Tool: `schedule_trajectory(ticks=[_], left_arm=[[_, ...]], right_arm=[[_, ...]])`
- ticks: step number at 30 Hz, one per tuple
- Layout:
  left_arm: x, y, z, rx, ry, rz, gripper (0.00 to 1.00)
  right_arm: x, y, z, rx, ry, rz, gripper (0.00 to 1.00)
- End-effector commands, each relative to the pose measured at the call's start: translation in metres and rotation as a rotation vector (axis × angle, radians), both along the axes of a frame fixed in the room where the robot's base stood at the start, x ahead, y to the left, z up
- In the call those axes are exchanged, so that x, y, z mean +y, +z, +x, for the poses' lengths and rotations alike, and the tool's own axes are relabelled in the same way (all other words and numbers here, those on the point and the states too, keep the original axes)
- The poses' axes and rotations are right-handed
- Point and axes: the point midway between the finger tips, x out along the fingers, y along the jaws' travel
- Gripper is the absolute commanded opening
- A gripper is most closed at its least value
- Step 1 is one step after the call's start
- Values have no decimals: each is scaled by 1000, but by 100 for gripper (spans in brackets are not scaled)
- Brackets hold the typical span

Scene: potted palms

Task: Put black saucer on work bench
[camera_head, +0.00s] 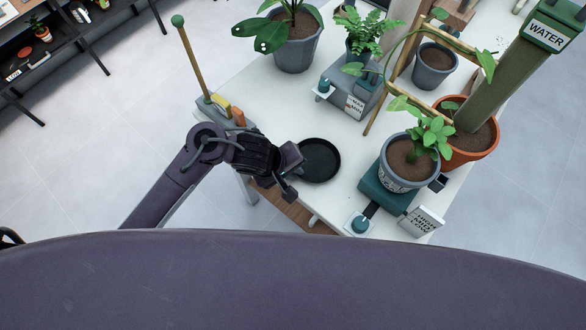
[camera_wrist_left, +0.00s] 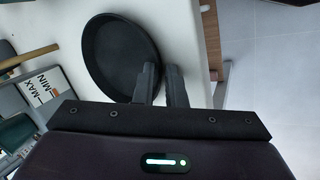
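The black saucer (camera_head: 319,160) is a shallow round dish over the white bench (camera_head: 262,85), near its front edge. I cannot tell whether it rests on the top or hangs just above it. My left gripper (camera_head: 297,170) reaches in from the left to the saucer's near-left rim. In the left wrist view, the saucer (camera_wrist_left: 118,55) is at the upper left. The two fingers of my left gripper (camera_wrist_left: 163,78) are close together there, one inside the rim and one outside, pinching it. The fingertips are partly hidden in the head view. My right gripper is not in view.
Right of the saucer, a grey pot (camera_head: 397,178) with a plant stands on a green device (camera_head: 372,192). More pots and a wooden trellis fill the back. A stand with a green-knobbed stick (camera_head: 190,55) is left. Open floor lies left.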

Motion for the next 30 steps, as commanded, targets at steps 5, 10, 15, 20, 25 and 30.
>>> schedule_trajectory(ticks=[5,10,15,20,25,30], left_arm=[[4,15,-2,-2,0,-1,11],[17,49,-10,-3,0,-1,11],[31,81,-19,-2,0,0,11],[41,101,-25,-2,0,0,11],[46,109,-28,-1,0,-1,11],[46,109,-28,0,1,0,11]], right_arm=[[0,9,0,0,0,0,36],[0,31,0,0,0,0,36],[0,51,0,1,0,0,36],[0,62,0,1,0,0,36],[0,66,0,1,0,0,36],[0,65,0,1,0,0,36]])
